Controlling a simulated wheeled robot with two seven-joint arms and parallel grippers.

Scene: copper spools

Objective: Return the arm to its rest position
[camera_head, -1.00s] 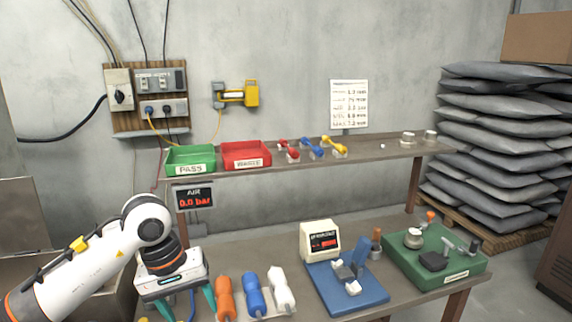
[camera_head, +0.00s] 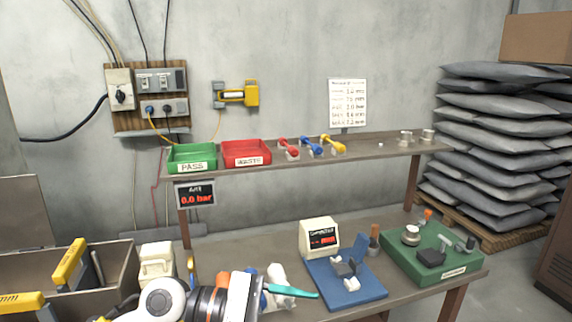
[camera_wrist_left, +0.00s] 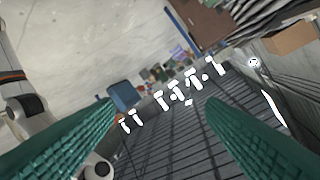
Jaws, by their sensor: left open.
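My left arm comes in at the bottom left of the head view. My left gripper (camera_head: 290,291) shows low in front of the bench, with one teal finger pointing right. It partly hides the orange, blue and white spools (camera_head: 277,280) behind it. In the left wrist view the two green ribbed fingers (camera_wrist_left: 160,120) are spread wide apart with nothing between them. My right gripper is not in either view.
The workbench (camera_head: 255,237) carries a blue fixture (camera_head: 360,292), a small display box (camera_head: 319,238) and a green tray (camera_head: 400,255). The shelf above holds a green PASS bin (camera_head: 191,167) and a red bin (camera_head: 246,162). A grey crate (camera_head: 120,275) stands left.

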